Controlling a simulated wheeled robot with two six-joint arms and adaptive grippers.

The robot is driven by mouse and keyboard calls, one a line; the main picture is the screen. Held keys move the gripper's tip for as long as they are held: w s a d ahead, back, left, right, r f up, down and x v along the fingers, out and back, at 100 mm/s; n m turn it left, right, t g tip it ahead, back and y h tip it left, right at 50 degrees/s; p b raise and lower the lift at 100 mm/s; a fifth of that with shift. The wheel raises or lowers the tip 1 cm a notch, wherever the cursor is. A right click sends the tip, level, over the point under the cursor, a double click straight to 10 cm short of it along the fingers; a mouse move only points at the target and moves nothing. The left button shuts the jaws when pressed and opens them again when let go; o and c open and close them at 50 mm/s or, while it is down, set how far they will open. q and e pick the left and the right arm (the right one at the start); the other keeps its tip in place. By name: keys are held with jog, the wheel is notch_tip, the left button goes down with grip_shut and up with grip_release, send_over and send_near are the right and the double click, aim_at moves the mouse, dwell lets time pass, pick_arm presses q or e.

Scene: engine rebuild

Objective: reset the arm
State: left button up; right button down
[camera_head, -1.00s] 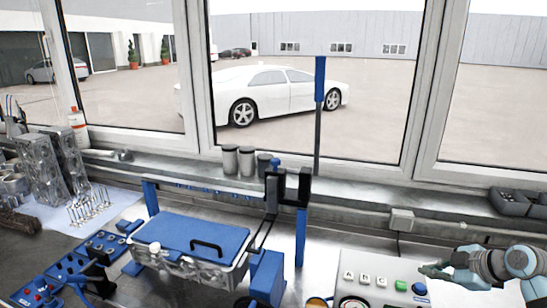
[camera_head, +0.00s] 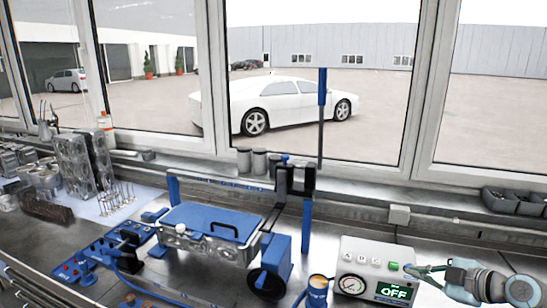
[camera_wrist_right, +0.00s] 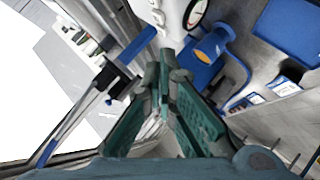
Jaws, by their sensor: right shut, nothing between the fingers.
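My right gripper (camera_head: 412,268) comes in from the right in the head view, its dark green fingers shut and empty. Its tips are at the right side of the white control box (camera_head: 352,250), close to a green button (camera_head: 393,266). Whether they touch the box cannot be told. In the right wrist view the shut fingers (camera_wrist_right: 165,65) point at the white box (camera_wrist_right: 172,22). My left gripper is not in view.
A blue-topped engine fixture (camera_head: 190,222) stands left of the box, with a blue cup-like holder (camera_head: 316,292) between them. Blue tool trays (camera_head: 75,270) and engine blocks (camera_head: 80,165) lie further left. Dark bins (camera_head: 515,200) sit on the sill at right.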

jog(key=s+a+r+m+t, duration=0.3)
jog(key=a+r+m+t, duration=0.1)
jog(key=a+r+t, duration=0.4)
jog(key=s+d+f+m+g+h, duration=0.3)
jog(key=s+d+f+m+h, duration=0.1)
jog(key=s+f+m+h, duration=0.25)
jog(key=s+d+f+m+g+h, duration=0.2)
jog(key=s+d+f+m+h, duration=0.3)
jog(key=f, duration=0.3)
jog(key=s+a+f+g+y, duration=0.25)
jog(key=s+a+f, duration=0.2)
jog(key=s, duration=0.25)
jog(key=s+a+f+n+g+y, duration=0.1)
jog(key=s+a+f+g, duration=0.35)
jog(key=s, duration=0.35)
jog(key=s+a+f+g+y, duration=0.1)
jog(key=s+a+f+g, duration=0.2)
jog(key=s+f, duration=0.3)
notch_tip(320, 180, down, 23)
jog(key=s+d+g+b, duration=0.2)
jog(key=s+b, duration=0.1)
jog(key=s+f+b, duration=0.2)
jog(key=s+f, duration=1.1)
jog(key=shift+d+f+g+b, duration=0.25)
jog(key=shift+f+g+b, duration=0.05)
jog(key=shift+g, duration=0.1)
